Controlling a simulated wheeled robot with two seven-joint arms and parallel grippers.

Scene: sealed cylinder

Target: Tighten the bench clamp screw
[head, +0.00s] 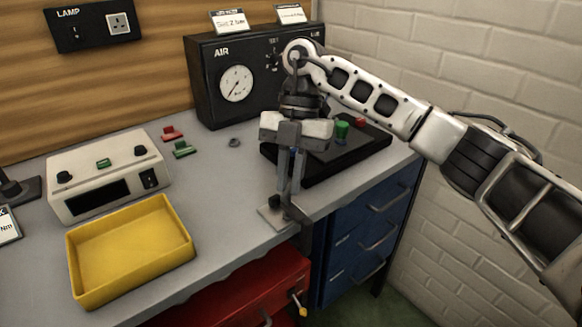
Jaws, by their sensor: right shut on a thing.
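The bench clamp (300,217) sits on the front edge of the grey bench, its dark body reaching down over the edge. My right gripper (290,190) points straight down just above it, with its two fingers close together. It is shut on the upright clamp screw, which is mostly hidden between the fingers. I cannot see the screw's lower end clearly. My left gripper is not in view.
A yellow tray (131,294) and a white control box (107,172) stand to the left. A black AIR panel (212,88) stands behind. A black board (335,160) with green and red parts lies right of the gripper. Blue drawers (350,240) and a red cabinet (240,295) are below.

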